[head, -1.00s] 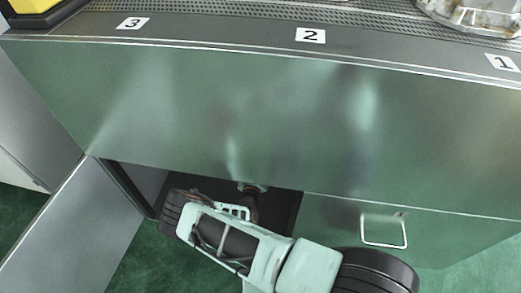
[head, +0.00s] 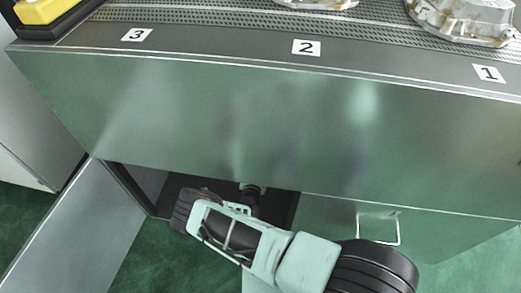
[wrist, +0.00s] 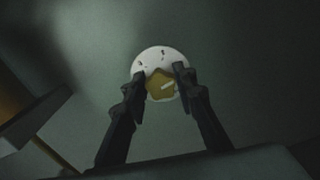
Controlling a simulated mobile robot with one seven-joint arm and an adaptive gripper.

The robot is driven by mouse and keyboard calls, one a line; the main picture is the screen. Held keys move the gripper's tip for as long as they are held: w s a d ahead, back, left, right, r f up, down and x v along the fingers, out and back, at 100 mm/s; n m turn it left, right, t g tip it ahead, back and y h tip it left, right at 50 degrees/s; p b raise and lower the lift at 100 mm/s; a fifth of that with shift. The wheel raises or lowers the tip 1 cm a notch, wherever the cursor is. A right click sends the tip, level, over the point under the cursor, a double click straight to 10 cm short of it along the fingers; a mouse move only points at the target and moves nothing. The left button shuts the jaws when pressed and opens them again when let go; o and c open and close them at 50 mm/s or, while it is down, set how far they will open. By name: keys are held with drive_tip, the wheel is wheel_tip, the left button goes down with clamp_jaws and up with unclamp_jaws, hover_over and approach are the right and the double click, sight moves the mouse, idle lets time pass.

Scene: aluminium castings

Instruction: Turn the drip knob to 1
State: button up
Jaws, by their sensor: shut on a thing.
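In the wrist view, the drip knob (wrist: 159,93) is dull yellow with a short white line that slants up to the right. It sits in front of a round white dial plate (wrist: 150,54) with small dark marks, too small to read. My gripper (wrist: 160,80) has a dark finger on each side of the knob and is shut on it. In the head view, my arm reaches into the open, dark compartment (head: 282,207) under the bench. The knob and dial are hidden there.
An open door (head: 75,235) stands left of the compartment. A closed front with a wire handle (head: 378,243) is on the right. On the bench top are labels 3 (head: 136,35), 2 (head: 306,47) and 1 (head: 489,73), and a casting (head: 465,20) at right.

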drive_tip(key=shift+m, duration=0.6)
drive_tip(key=o, duration=1.2)
drive_tip(key=shift+s, duration=0.1)
drive_tip(key=s+a, duration=0.1)
drive_tip(key=s, duration=0.6)
drive_tip(key=shift+a, duration=0.2)
drive_tip(key=shift+s, duration=0.1)
